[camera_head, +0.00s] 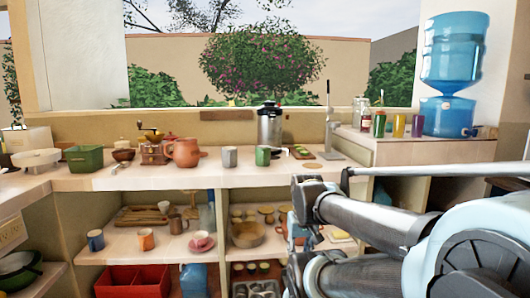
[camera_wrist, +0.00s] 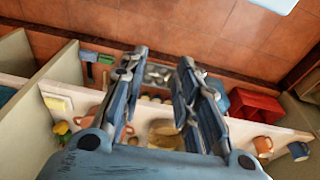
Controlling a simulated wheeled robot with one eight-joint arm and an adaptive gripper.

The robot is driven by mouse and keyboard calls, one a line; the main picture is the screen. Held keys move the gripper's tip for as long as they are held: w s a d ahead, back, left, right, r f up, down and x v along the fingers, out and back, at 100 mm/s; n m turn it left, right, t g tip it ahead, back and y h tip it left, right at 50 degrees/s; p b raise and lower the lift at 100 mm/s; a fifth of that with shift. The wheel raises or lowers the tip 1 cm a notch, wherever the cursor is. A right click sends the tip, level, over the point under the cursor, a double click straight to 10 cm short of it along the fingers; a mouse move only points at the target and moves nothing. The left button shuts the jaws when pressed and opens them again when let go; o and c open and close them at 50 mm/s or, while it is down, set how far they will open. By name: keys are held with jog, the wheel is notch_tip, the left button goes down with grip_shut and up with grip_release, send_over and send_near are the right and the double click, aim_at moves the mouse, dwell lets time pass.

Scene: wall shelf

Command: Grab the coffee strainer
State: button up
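I cannot tell for sure which thing is the coffee strainer. A round tan bowl or basket (camera_head: 248,234) sits on the shelf to the right. My gripper (camera_wrist: 162,57) is open in the wrist view, its two fingers apart with nothing held between them. It points down over the shelves. A yellowish thing (camera_wrist: 165,135) and an orange thing (camera_wrist: 127,130) show partly behind the fingers. In the head view my arm hides part of the right-hand shelves.
An orange teapot (camera_head: 184,152), a steel canister (camera_head: 270,128) and mugs stand on the counter (camera_head: 150,178). Below are a red crate (camera_head: 132,280) and a metal tray (camera_wrist: 158,75). A shelf divider (camera_head: 219,235) separates the bays. Tiled floor (camera_wrist: 190,28) is clear.

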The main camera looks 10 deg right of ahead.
jog(key=w+r+n+y, duration=0.3)
jog(key=w+r+y, duration=0.1)
jog(key=w+r, duration=1.3)
jog(key=w+d+r+n+t+y, duration=0.2)
jog(key=w+d+r, duration=0.3)
jog(key=w+r, duration=0.45)
jog(key=w+d+r+n+t+y, duration=0.1)
jog(key=w+d+r+n, duration=0.3)
jog(key=w+r, duration=0.55)
jog(key=shift+m, duration=0.6)
jog(key=shift+x, duration=8.55)
jog(key=shift+w+d, duration=0.2)
jog(key=shift+d, duration=0.05)
jog(key=shift+c, duration=0.3)
